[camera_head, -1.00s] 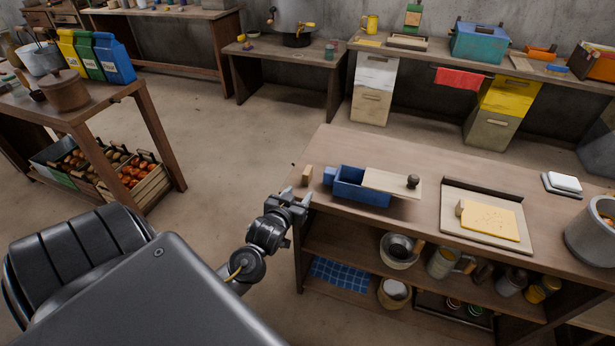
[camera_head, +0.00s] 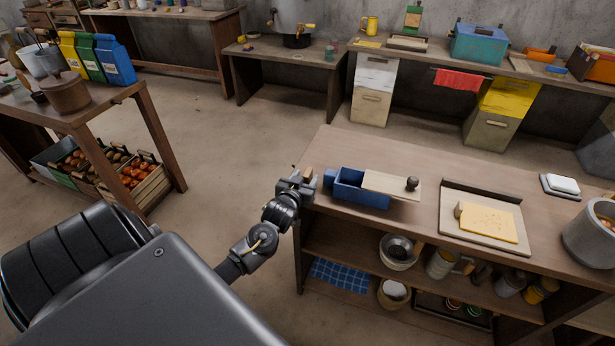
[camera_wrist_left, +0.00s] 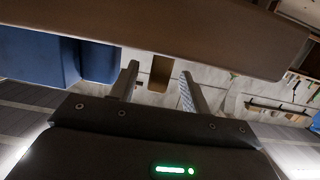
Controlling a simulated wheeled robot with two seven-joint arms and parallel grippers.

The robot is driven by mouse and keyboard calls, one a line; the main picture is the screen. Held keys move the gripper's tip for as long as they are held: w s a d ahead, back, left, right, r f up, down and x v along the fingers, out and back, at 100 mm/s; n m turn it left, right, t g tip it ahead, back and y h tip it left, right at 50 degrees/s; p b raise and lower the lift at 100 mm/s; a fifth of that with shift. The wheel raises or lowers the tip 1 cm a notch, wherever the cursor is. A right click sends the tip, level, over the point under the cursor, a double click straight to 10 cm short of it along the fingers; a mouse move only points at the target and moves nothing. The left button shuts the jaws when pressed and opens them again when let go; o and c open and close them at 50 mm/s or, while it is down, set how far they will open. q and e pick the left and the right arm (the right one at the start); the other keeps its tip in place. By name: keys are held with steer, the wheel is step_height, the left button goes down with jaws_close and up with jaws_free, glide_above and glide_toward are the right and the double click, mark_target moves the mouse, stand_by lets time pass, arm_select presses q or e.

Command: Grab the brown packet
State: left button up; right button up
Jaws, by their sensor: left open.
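The brown packet (camera_head: 308,173) is a small upright block at the left end of the wooden workbench top. My left gripper (camera_head: 299,180) is at that end of the bench, right at the packet, and partly hides its lower part. In the left wrist view, the brown packet (camera_wrist_left: 160,72) shows between the two spread fingers of my left gripper (camera_wrist_left: 160,80), with gaps on both sides. The jaws are open and not closed on it. My right gripper is in neither view.
A blue box (camera_head: 361,194) with a partly slid wooden lid (camera_head: 388,183) stands just right of the packet; the blue box also shows in the left wrist view (camera_wrist_left: 40,55). A board with a yellow slab (camera_head: 488,222) lies further right. Open floor lies left of the workbench (camera_head: 350,141).

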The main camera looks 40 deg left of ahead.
mark_target(310, 172)
arm_select(q)
steer(key=x, duration=0.4)
steer(key=shift+w, duration=0.1)
steer(key=shift+r, duration=0.1)
jaws_close()
